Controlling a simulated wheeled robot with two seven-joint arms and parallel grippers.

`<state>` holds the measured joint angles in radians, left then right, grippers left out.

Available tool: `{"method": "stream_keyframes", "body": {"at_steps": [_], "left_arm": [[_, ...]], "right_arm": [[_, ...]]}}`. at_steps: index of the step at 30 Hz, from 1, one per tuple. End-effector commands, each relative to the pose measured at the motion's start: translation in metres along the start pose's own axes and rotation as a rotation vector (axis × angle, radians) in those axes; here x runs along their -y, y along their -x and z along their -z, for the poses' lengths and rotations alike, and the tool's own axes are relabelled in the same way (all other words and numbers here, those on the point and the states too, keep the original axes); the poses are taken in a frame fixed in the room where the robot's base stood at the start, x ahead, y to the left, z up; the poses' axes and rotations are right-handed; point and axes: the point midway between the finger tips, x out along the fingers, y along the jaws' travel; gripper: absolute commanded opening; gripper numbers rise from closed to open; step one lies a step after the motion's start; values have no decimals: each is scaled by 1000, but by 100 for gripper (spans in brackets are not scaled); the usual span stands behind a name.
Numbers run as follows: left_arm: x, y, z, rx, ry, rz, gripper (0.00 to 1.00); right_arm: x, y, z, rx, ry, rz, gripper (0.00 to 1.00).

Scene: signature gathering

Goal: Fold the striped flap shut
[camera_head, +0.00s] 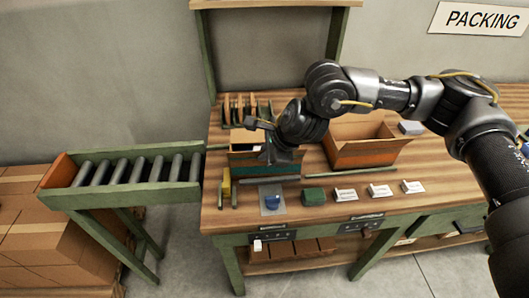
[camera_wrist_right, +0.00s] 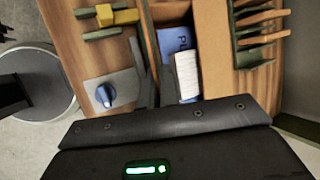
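A small green and brown box (camera_head: 240,164) stands open on the bench in the head view, partly hidden by my right gripper (camera_head: 268,150). The gripper is over the box's right side, pointing down; its fingers are too dark and small to tell open from shut. In the wrist view, a blue item (camera_wrist_right: 174,40) and a white card (camera_wrist_right: 187,73) lie inside the box, and a brown panel (camera_wrist_right: 215,45) borders them on the right. A narrow edge at the box's left may carry fine stripes, but I cannot clearly identify the striped flap. My left gripper is out of view.
A larger open carton (camera_head: 372,155) stands to the right. A slotted rack (camera_head: 238,110) is behind the small box. A roller conveyor (camera_head: 130,172) is at left.

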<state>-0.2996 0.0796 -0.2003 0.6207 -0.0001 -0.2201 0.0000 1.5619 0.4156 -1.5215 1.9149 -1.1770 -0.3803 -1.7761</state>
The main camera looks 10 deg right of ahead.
Motion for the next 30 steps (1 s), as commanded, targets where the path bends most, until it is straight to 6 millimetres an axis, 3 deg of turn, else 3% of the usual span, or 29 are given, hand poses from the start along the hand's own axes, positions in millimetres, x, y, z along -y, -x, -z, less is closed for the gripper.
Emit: {"method": "stream_keyframes", "body": {"at_steps": [11,30], "left_arm": [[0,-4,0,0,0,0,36],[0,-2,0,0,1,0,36]], "right_arm": [[4,-1,0,-1,-33,-71,0],[24,-4,1,0,-200,-474,0]]}}
